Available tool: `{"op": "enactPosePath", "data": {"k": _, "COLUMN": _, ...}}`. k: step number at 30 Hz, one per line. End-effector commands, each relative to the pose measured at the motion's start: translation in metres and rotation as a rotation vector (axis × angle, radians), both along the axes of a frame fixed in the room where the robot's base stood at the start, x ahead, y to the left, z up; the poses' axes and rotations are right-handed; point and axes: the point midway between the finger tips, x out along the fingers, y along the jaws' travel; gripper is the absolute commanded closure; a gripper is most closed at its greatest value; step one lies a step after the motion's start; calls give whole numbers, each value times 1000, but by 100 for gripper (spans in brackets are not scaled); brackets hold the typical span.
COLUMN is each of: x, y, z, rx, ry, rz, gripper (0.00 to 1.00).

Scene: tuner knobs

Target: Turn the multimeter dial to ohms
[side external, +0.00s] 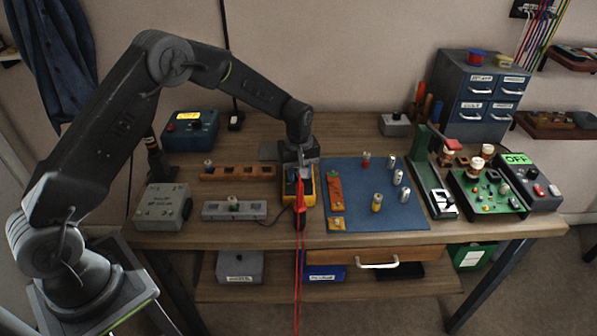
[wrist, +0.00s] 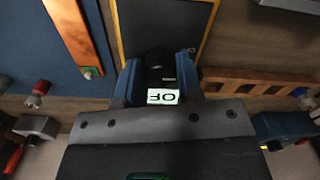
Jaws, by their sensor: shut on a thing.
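The multimeter (side external: 309,199) has a yellow case and stands at the middle front of the bench, left of the blue mat. In the wrist view its dark face (wrist: 150,25) with a yellow edge shows at the top. My gripper (side external: 299,178) is over the multimeter, pointing down. In the wrist view my gripper (wrist: 158,72) has a finger on each side of the black dial (wrist: 157,60) and is shut on it. A lit display (wrist: 163,97) reads "OF" upside down, and the rest of it may be hidden. The dial's pointer cannot be made out.
Red leads (side external: 299,260) hang from the multimeter over the bench's front edge. The blue mat (side external: 350,222) to the right carries several small cylinders and an orange strip (side external: 335,192). A wooden rack (side external: 238,173) and a grey block (side external: 250,210) lie close on the left.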

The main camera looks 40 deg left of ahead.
Motion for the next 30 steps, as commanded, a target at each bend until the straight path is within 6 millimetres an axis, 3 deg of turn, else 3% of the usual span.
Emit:
{"op": "enactPosePath", "data": {"k": 5, "x": 0, "y": 0, "z": 0, "rx": 0, "ry": -1, "rz": 1, "gripper": 90}}
{"op": "enactPosePath", "data": {"k": 6, "x": 0, "y": 0, "z": 0, "rx": 0, "ry": -1, "rz": 1, "gripper": 65}}
{"op": "enactPosePath", "data": {"k": 14, "x": 0, "y": 0, "z": 0, "rx": -1, "ry": -1, "rz": 2, "gripper": 41}}
{"op": "enactPosePath", "data": {"k": 23, "x": 0, "y": 0, "z": 4, "rx": 0, "ry": -2, "rz": 2, "gripper": 41}}
{"op": "enactPosePath", "data": {"k": 30, "x": 1, "y": 0, "z": 43, "rx": 0, "ry": -6, "rz": 2, "gripper": 41}}
